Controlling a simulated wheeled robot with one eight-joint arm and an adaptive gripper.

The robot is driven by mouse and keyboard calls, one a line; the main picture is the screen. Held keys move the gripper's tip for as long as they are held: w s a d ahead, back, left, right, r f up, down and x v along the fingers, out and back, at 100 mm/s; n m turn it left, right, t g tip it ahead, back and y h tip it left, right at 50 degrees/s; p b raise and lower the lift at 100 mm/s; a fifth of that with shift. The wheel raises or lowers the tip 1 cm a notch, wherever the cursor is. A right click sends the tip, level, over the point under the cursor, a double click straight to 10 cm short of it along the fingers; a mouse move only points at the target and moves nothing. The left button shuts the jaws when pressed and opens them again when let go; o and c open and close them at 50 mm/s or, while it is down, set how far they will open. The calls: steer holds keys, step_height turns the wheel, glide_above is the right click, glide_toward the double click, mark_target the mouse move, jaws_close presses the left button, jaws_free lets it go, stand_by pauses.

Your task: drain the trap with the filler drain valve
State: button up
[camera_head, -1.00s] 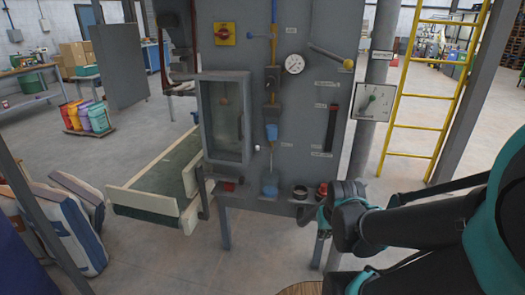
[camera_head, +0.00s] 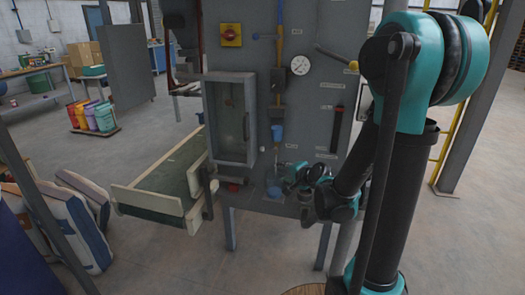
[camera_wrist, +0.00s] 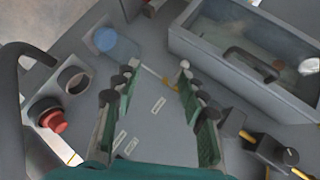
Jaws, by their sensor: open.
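The grey filler panel (camera_head: 306,111) stands ahead. A blue trap bowl (camera_head: 277,133) hangs below the pipe on it, and a blue cup (camera_head: 274,191) stands lower on the ledge. The cup also shows in the wrist view (camera_wrist: 117,44), top left. My gripper (camera_head: 288,179) is just right of the cup, in front of the panel. In the wrist view, my gripper (camera_wrist: 158,68) has its green fingers wide apart with nothing between them but the panel behind. A small white knob (camera_wrist: 185,64) shows by the right fingertip. I cannot make out the drain valve clearly.
A glass-fronted box (camera_head: 230,118) is left of the trap. A red button (camera_wrist: 53,120) and a round holder (camera_wrist: 74,79) are on the ledge, left in the wrist view. A gauge (camera_head: 300,65) is above. A wooden-sided chute (camera_head: 165,180) juts out left.

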mark_target(263, 150)
steer(key=w+a+m+t, duration=0.1)
steer(key=w+a+m, duration=0.1)
steer(key=w, duration=0.5)
steer(key=w+a+f+m+t, duration=0.1)
steer(key=w+a+m, duration=0.1)
steer(key=w, duration=0.6)
steer(key=w+a+f+m, duration=0.1)
steer(key=w+a+m, duration=0.1)
steer(key=w+a, duration=0.2)
steer(key=shift+w+a+f+t, duration=0.1)
steer(key=shift+w+a+t, duration=0.1)
steer(key=shift+w, duration=0.7)
steer(key=shift+w+a+f+t, duration=0.1)
steer(key=shift+w+t, duration=0.1)
steer(key=shift+w, duration=0.7)
steer(key=shift+c, duration=0.4)
jaws_close()
